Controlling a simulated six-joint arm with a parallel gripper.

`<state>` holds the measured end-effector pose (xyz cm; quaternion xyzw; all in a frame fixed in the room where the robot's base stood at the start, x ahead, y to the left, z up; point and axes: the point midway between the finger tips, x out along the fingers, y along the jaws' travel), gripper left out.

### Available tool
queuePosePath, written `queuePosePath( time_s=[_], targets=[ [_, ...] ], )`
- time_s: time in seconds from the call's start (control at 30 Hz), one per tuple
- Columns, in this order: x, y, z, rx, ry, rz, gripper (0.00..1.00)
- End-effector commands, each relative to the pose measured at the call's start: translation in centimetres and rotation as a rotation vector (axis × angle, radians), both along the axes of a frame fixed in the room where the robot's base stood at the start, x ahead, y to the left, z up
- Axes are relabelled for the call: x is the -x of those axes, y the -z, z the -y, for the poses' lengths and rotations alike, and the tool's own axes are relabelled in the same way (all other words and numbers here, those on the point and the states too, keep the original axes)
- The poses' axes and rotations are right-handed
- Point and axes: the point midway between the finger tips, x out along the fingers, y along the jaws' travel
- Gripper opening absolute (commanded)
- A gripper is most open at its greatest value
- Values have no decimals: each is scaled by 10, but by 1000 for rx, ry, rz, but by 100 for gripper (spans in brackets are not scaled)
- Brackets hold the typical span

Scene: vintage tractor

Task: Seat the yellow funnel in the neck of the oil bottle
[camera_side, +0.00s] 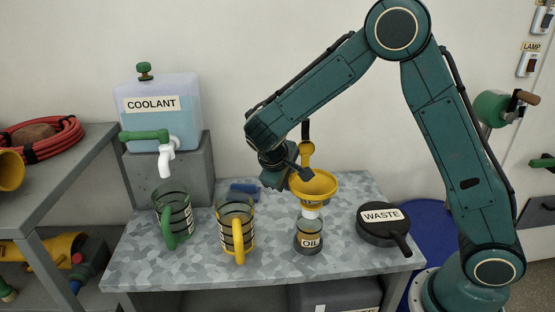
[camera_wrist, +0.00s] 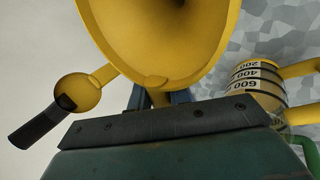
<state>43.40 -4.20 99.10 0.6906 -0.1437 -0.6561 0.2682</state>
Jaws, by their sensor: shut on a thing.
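The yellow funnel (camera_side: 314,186) is upright, with its wide mouth facing up, directly above the oil bottle (camera_side: 309,238) in the side view. The bottle stands upright on the table and has a pale neck and an OIL label. The funnel's lower end is close to the neck; I cannot tell whether the spout is inside it. My gripper (camera_side: 299,180) is shut on the funnel at its left side. In the wrist view the funnel (camera_wrist: 205,75) fills the top, and its yellow arm with a black-ended grip sticks out left. The bottle is hidden there.
A yellow-handled measuring jug (camera_side: 235,222) and a green-handled jug (camera_side: 172,215) stand left of the bottle. A black WASTE pan (camera_side: 382,226) lies to the right. The coolant tank (camera_side: 160,108) stands on a grey block at the back left.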

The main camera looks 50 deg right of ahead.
Motion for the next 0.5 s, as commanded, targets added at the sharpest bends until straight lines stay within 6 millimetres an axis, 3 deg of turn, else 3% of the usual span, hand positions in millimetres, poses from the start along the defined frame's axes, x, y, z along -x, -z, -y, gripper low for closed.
queuePosePath(
  time_s=[0.27,0.3,0.4,0.5],
  targets=[
    [0,5,0,0,1,1,0],
    [0,5,0,0,0,1,23],
    [0,5,0,0,0,1,43],
    [0,5,0,0,0,1,44]
  ],
)
